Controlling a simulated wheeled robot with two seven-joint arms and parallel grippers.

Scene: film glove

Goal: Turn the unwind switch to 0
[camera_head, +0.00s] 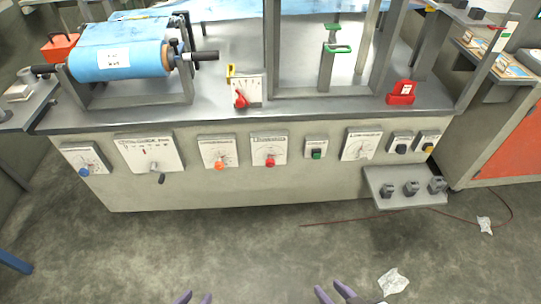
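Several white control plates line the front of the grey machine; their lettering is too small to read, so I cannot tell which is the unwind switch. From the left: a plate with a blue knob (84,171), a wide plate with a dark-handled lever switch (155,170), one with an orange knob (219,165), one with a red knob (270,161), and a dial plate (361,145). A red-handled switch (240,98) stands on the top. My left gripper (194,298) and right gripper (334,293) show only purple fingertips at the bottom edge, spread apart, empty, away from the machine.
A blue film roll (118,62) sits at the machine's upper left. A green button (317,154) and a shelf with foot pedals (407,190) are at the right. A thin cable (350,221) and crumpled paper (393,282) lie on the floor. The floor in front is otherwise clear.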

